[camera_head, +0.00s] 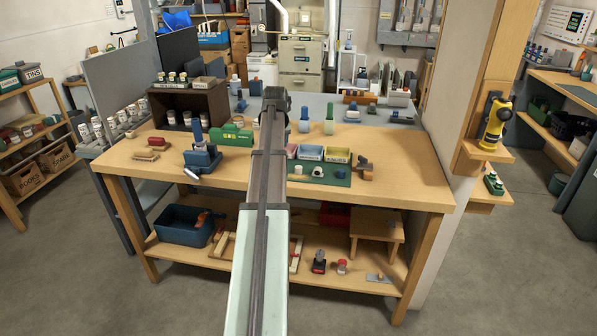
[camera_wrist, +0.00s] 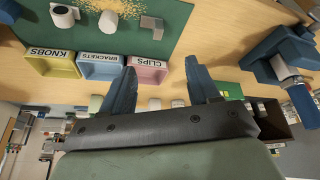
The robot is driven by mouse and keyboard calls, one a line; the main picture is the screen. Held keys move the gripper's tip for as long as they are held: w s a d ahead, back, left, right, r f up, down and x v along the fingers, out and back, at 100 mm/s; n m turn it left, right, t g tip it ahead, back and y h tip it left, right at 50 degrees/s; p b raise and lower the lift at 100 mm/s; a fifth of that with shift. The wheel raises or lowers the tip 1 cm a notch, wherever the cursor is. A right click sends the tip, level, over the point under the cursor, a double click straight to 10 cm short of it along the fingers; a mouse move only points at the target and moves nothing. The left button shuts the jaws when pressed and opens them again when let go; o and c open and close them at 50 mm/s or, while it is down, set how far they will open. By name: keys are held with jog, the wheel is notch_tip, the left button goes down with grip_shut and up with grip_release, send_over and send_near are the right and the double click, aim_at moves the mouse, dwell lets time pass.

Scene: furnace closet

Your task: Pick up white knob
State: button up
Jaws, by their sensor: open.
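The white knob (camera_head: 318,171) is a small round piece on the green mat (camera_head: 335,180) at the front of the workbench, just right of my arm. In the wrist view, which is upside down, the white knob (camera_wrist: 62,16) is near the top left edge, on the mat. My gripper (camera_wrist: 162,85) is open, with two blue fingers apart and nothing between them. In the head view it is at the far end of my arm and mostly hidden. It is apart from the knob, farther back over the bench.
The knobs tray (camera_wrist: 52,66), brackets tray (camera_wrist: 101,68) and clips tray (camera_wrist: 148,72) line the mat's back edge. A grey bracket (camera_wrist: 152,25) lies on the mat. A blue vise (camera_head: 202,158) stands left. Bare bench (camera_head: 410,178) lies right of the mat.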

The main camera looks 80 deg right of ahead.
jog(key=s+r+m, duration=0.1)
jog(key=s+m, duration=0.1)
jog(key=s, duration=0.7)
send_over(299, 167)
jog(key=a, duration=0.1)
jog(key=shift+g, duration=0.3)
jog(key=f, duration=0.5)
jog(key=s+f, duration=0.1)
jog(key=f, duration=0.1)
jog(key=shift+a+f, duration=0.15)
jog(key=shift+f, duration=0.05)
jog(key=shift+w+f, duration=0.2)
jog(key=shift+f, duration=0.45)
jog(key=x, duration=0.4)
jog(key=shift+w+a+f, duration=0.15)
jog(key=shift+w+a, duration=0.05)
jog(key=shift+a, duration=0.05)
grip_shut()
